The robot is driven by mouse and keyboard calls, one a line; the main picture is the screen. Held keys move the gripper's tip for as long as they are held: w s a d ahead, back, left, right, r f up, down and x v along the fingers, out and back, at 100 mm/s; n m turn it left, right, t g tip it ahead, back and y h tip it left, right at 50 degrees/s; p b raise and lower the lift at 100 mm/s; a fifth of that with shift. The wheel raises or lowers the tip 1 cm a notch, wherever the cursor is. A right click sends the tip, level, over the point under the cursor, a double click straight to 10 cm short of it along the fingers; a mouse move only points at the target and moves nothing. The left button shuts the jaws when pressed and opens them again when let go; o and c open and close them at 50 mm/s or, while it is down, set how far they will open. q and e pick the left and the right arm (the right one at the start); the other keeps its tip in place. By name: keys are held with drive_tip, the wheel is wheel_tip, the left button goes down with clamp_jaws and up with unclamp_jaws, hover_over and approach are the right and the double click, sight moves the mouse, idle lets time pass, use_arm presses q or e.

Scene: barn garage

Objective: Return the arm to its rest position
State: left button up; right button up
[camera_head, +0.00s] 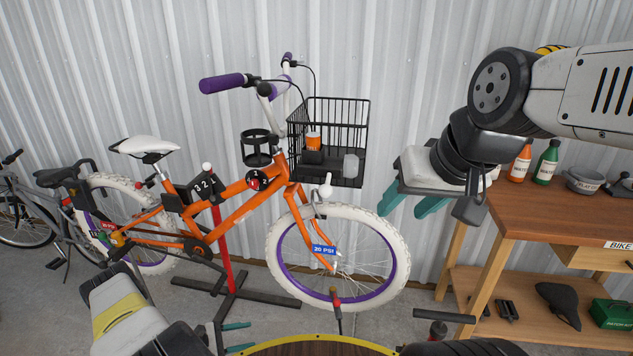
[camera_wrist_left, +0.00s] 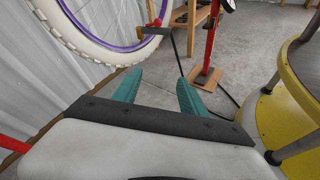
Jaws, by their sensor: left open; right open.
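My left arm comes in low at the left. Its gripper (camera_head: 236,337) is partly cut by the lower edge, with teal fingers apart. In the left wrist view the left gripper (camera_wrist_left: 158,92) is open, with bare floor between its fingers. My right gripper (camera_head: 410,203) hangs open and empty at the right, in front of the wall and to the right of the bike's basket. The orange bicycle (camera_head: 235,205) stands upright on a red stand (camera_head: 222,250). Neither gripper visibly touches it.
The front wheel (camera_head: 392,285) is near my left gripper. A black pump handle (camera_head: 444,316) shows low at the right, and the red pump (camera_wrist_left: 211,45) stands ahead. A wooden workbench (camera_head: 560,218) with bottles is at right.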

use_arm(q)
drive_tip(key=w+r+m+g+y, duration=0.1)
drive_tip(key=w+r+m+g, duration=0.2)
drive_tip(key=r, duration=0.7)
drive_tip(key=w+r+m+g, duration=0.1)
drive_tip(key=w+r+m, duration=0.25)
drive_tip(key=r, duration=0.65)
drive_tip(key=d+r+m+g+y, duration=0.1)
drive_tip(key=d+r+m+y, duration=0.15)
drive_tip(key=r, duration=0.85)
drive_tip(key=d+r+m+g+y, duration=0.1)
drive_tip(key=r+m, duration=0.2)
drive_tip(key=r, duration=0.8)
drive_tip(key=s+d+r+m+t+y, duration=0.1)
drive_tip(key=s+d+r+m+y, duration=0.15)
drive_tip(key=s+r, duration=0.4)
drive_tip(key=s+d+r+m+t+y, duration=0.1)
drive_tip(key=s+d+r, duration=0.25)
drive_tip(key=r, duration=0.55)
drive_tip(key=s+r+m+t+y, duration=0.2)
drive_tip(key=s+r, duration=0.5)
drive_tip(key=s, duration=0.7)
drive_tip(key=shift+s+d+m+t, duration=0.25)
drive_tip(key=shift+s+m+t, duration=0.1)
drive_tip(key=shift+m+t, duration=0.7)
